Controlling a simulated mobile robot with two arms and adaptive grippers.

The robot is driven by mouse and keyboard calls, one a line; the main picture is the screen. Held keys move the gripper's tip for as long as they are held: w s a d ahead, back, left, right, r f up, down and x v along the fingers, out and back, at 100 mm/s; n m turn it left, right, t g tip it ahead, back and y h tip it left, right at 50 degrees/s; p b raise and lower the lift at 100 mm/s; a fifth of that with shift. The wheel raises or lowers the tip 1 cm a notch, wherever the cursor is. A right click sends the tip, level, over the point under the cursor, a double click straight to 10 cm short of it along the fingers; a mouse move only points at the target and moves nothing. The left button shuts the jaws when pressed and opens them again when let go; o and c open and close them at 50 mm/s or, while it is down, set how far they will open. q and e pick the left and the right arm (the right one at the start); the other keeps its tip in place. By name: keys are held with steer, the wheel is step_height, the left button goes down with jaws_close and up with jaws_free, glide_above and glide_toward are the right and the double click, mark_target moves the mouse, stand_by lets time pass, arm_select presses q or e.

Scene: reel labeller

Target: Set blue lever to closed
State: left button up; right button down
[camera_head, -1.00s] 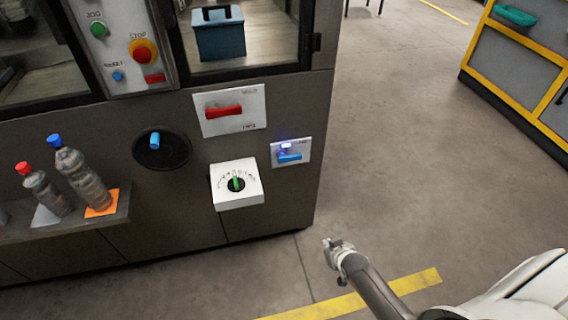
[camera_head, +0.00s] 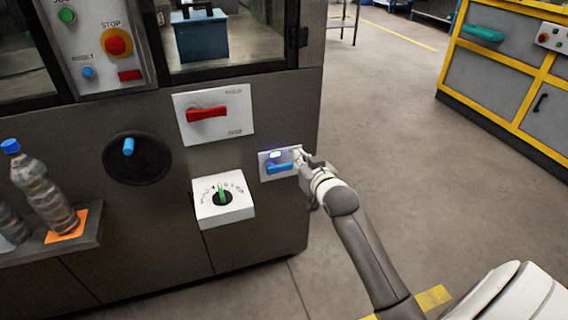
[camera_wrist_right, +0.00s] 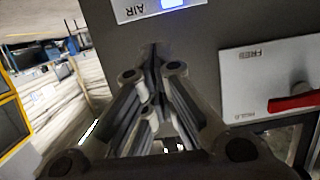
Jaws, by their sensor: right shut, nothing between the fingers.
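The blue lever (camera_head: 279,169) lies roughly level on a small white plate (camera_head: 264,161) low on the machine front, near its right edge. A lit blue-white lamp (camera_head: 275,154) is just above the lever. My right gripper (camera_head: 302,155) is at the right side of this plate, close to the lever's right end; I cannot tell if they touch. In the wrist view the right gripper (camera_wrist_right: 153,62) is shut and empty, and the plate, marked AIR (camera_wrist_right: 133,12), shows at the top edge with its lit lamp (camera_wrist_right: 172,3). The lever is out of that view.
A red lever (camera_head: 207,113) on a white plate is above left. A white dial box (camera_head: 223,200) with a green knob juts out below left. A black disc with a blue handle (camera_head: 128,147) is further left. A bottle (camera_head: 43,187) stands on a shelf. Open floor lies right.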

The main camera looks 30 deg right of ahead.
steer(key=b, duration=0.2)
glide_above(278, 166)
steer(key=s+d, duration=0.2)
steer(key=d, duration=0.1)
step_height(278, 166, down, 3)
steer(key=shift+a+r, duration=0.15)
steer(key=shift+r, duration=0.05)
step_height(278, 166, down, 2)
steer(key=shift+f+b, duration=0.25)
steer(key=shift+b, duration=0.05)
arm_select(q)
steer(key=w+r, duration=0.4)
steer(key=r, duration=0.4)
steer(key=shift+w+d+r+t, duration=0.25)
steer(key=shift+w+d+t, duration=0.05)
steer(key=shift+w, duration=0.05)
arm_select(e)
steer(key=shift+f, duration=0.75)
steer(key=shift+s, duration=0.1)
